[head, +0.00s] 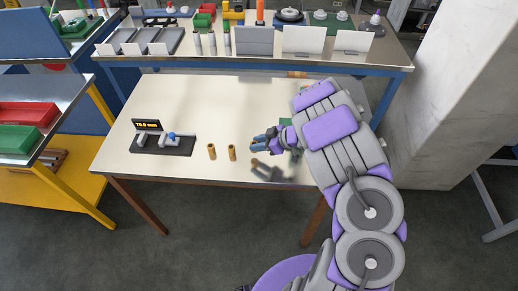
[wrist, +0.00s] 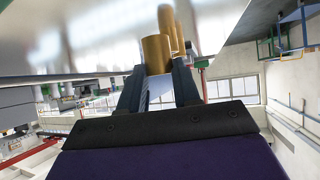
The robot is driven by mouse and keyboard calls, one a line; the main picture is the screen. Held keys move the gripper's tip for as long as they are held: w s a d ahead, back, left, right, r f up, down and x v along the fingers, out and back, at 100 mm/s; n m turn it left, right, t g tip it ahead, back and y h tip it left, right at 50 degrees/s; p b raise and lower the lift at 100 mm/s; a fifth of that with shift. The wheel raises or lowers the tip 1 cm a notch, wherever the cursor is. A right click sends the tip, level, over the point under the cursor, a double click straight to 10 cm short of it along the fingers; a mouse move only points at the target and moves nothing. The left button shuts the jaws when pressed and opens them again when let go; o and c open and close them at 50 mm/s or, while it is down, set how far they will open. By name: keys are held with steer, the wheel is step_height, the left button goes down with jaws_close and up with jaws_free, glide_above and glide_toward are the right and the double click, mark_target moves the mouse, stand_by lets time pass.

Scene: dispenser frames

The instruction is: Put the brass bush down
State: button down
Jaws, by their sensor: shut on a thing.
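Two brass bushes stand upright and apart on the pale table (head: 120,160), the left one (head: 211,152) and the right one (head: 232,152). My gripper (head: 256,145) is just right of them, low over the table. In the wrist view my gripper (wrist: 157,66) is shut on a brass bush (wrist: 155,50), one finger on each side. More brass shows behind the held bush (wrist: 166,20). The held bush is hardly visible in the head view. I cannot tell whether it touches the table.
A dark measuring gauge (head: 165,146) with a lit display (head: 147,126) and a blue knob stands left of the bushes. A rear bench (head: 250,64) carries bins, white panels and other parts. The table's front is mostly clear. A concrete pillar (head: 445,90) stands at right.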

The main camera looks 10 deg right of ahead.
steer(key=shift+w+f, duration=0.2)
steer(key=shift+w, duration=0.05)
step_height(320, 180, down, 3)
steer(key=shift+f+b, duration=0.15)
steer(key=shift+b, duration=0.6)
steer(key=shift+d, duration=0.1)
steer(key=c, duration=0.8)
jaws_free()
steer(key=p+v, duration=0.3)
steer(key=v, duration=0.9)
steer(key=shift+s, duration=0.1)
